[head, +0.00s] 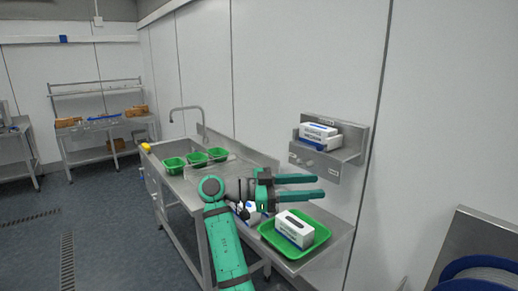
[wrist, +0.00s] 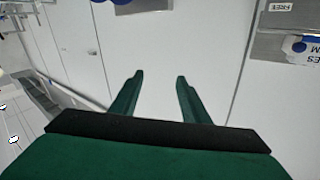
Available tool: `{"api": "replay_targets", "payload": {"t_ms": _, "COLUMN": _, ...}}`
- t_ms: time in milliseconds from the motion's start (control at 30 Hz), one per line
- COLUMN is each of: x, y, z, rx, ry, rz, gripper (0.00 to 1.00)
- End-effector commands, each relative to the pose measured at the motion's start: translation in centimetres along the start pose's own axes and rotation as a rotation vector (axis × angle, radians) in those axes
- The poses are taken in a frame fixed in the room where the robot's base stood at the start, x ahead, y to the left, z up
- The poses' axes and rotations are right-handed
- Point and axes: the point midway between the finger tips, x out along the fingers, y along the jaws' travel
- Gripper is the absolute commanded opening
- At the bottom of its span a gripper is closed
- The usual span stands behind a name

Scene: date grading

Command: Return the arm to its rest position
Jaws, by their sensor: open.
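My gripper (head: 318,187) is open and empty, with its two green fingers pointing right in the head view. It appears in front of the steel counter, near the green tray, and my green arm rises from the bottom of the picture. In the wrist view my gripper (wrist: 158,78) shows both fingers apart, with only a pale wall panel between and beyond them.
A green tray (head: 268,238) with a white box (head: 294,229) stands on the steel counter (head: 340,233). A wall shelf (head: 350,157) above holds white boxes (head: 319,132). Several green baskets (head: 174,165) stand near the tap (head: 186,108). Floor is clear at left.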

Motion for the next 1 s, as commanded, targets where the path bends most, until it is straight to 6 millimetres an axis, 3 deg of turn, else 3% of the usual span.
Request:
{"api": "replay_targets", "payload": {"t_ms": 367, "x": -0.1, "y": -0.7, "z": 7.2, "rx": -0.128, "ry": -0.031, "rz": -0.127, "gripper": 0.42}}
{"api": "replay_targets", "payload": {"t_ms": 567, "x": -0.2, "y": -0.6, "z": 12.7, "rx": -0.217, "ry": -0.056, "rz": -0.226, "gripper": 0.42}}
{"api": "replay_targets", "payload": {"t_ms": 767, "x": -1.1, "y": 0.6, "z": 21.7, "rx": -0.351, "ry": -0.101, "rz": -0.391, "gripper": 0.42}}
{"api": "replay_targets", "payload": {"t_ms": 1000, "x": -3.2, "y": 4.1, "z": 32.4, "rx": -0.489, "ry": -0.163, "rz": -0.605, "gripper": 0.42}}
